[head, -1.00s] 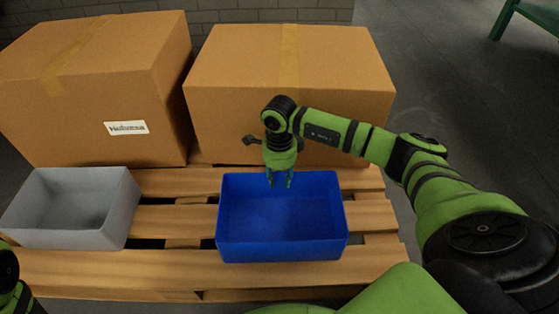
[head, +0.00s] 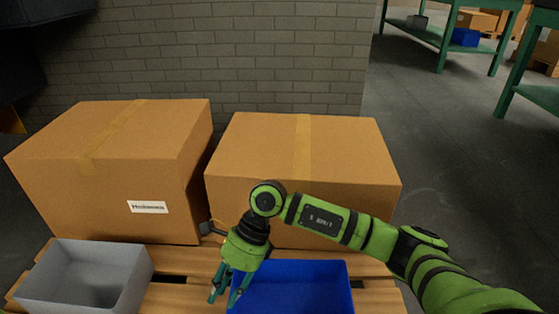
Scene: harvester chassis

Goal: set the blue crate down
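The blue crate (head: 305,285) rests on the wooden pallet (head: 185,262) at the bottom of the head view, its near part cut off by the frame. My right gripper (head: 227,293) points down at the crate's left end. Its fingers are spread, with a gap between them, and appear empty. One finger overlaps the crate's left edge in the picture; I cannot tell whether it touches. My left gripper is out of view.
A grey bin (head: 85,275) stands left on the pallet. Two cardboard boxes (head: 110,170) (head: 300,150) stand behind, before a brick wall. A green shelf (head: 440,35) at the upper right holds another blue crate (head: 466,37). Grey floor at right is clear.

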